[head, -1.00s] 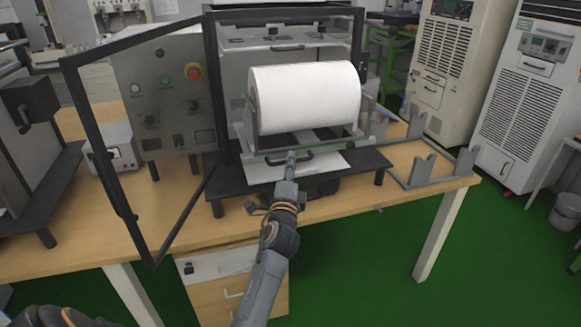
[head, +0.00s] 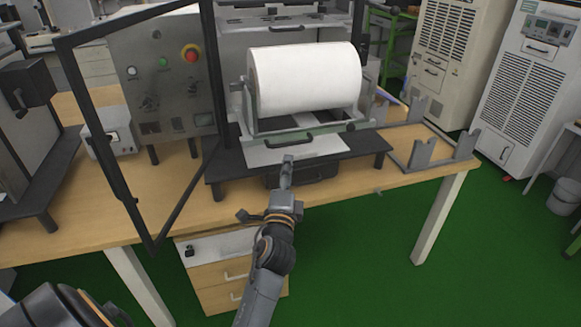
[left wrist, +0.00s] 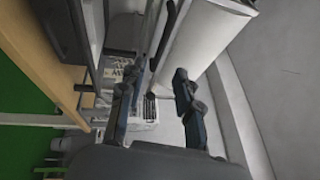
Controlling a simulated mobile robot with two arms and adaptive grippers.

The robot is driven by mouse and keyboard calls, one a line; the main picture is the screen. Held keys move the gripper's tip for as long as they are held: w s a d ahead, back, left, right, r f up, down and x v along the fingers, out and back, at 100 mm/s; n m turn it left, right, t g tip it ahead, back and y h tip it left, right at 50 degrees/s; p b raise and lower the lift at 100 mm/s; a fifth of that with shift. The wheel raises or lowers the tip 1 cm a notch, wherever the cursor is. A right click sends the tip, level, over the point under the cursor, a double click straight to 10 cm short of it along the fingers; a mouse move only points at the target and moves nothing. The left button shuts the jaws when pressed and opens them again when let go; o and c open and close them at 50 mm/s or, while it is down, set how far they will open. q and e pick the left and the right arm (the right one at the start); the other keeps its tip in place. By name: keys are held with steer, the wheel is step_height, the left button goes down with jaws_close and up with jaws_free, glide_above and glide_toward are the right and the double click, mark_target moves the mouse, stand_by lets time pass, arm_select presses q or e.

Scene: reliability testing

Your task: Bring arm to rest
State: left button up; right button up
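My left gripper (head: 288,162) is in front of the open test chamber, just below the black handle (head: 289,141) of the roll's carriage. A small gap shows between the fingertips and the handle in the head view. In the left wrist view the two fingers (left wrist: 157,80) stand apart with nothing held between them. The large white roll (head: 305,78) rests in its grey cradle (head: 330,130) at the chamber's mouth. My right gripper is in neither view.
The chamber's framed door (head: 128,200) stands open at the left. A control panel (head: 165,85) with a red button is behind it. A grey rack (head: 425,155) lies on the wooden table (head: 230,212) at right. Green floor in front right is clear.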

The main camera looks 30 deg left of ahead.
arm_select(q)
steer(key=d+f+n+g+h, duration=0.1)
steer(key=d+f+g+h, duration=0.15)
steer(key=f, duration=0.85)
steer(key=d+f+g+h, duration=0.1)
steer(key=d+f+h, duration=0.25)
steer(key=f, duration=0.75)
steer(key=s+d+f+n+g+h, duration=0.1)
steer(key=s+d+f+g, duration=0.2)
steer(key=f, duration=0.6)
steer(key=s+d+f+n+g, duration=0.15)
steer(key=s+f, duration=0.25)
steer(key=f, duration=0.4)
steer(key=s+d+f+n+g+h, duration=0.1)
steer(key=s+f+n+g, duration=0.1)
steer(key=s+f, duration=0.75)
steer(key=s+d+f+n+g+h, duration=0.1)
steer(key=s+d+f+n+g, duration=0.1)
steer(key=s+f, duration=0.7)
steer(key=s+a+f+n+g, duration=0.1)
steer(key=s+f+n+g, duration=0.1)
steer(key=s, duration=0.9)
steer(key=s+a+f+n+g, duration=0.1)
steer(key=s+f+g, duration=0.2)
steer(key=s, duration=0.9)
steer(key=shift+a+f+n, duration=0.25)
steer(key=shift+f+n, duration=0.1)
steer(key=shift+f, duration=0.35)
steer(key=shift+w, duration=0.1)
